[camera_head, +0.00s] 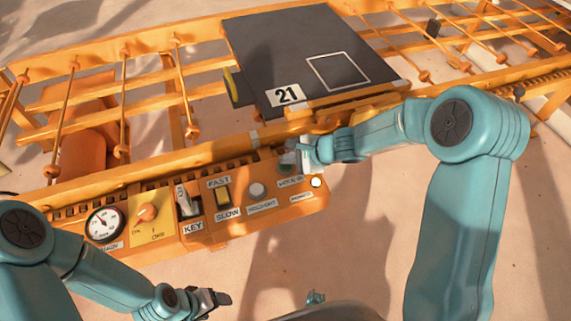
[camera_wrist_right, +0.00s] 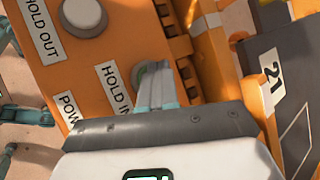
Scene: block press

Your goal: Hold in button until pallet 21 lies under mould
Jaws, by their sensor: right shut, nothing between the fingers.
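Pallet 21 (camera_head: 300,55) is a dark flat board with a white "21" label and a white square outline. It lies on the orange roller frame in the head view, and its edge shows in the right wrist view (camera_wrist_right: 299,100). My right gripper (camera_head: 300,157) is shut and empty, with its fingertips at the HOLD IN button. In the right wrist view the fingers (camera_wrist_right: 155,75) cover most of that button, beside its HOLD IN label (camera_wrist_right: 114,92). Whether it is pressed in is hidden. My left gripper (camera_head: 218,298) is low in the head view. I cannot make out a mould.
The orange control panel carries a HOLD OUT button (camera_head: 257,190), a FAST/SLOW switch (camera_head: 223,197), a key switch (camera_head: 187,204), an orange knob (camera_head: 147,213) and a dial gauge (camera_head: 104,223). A lit lamp (camera_head: 316,182) is at its right end. Bare rollers lie on both sides of the pallet.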

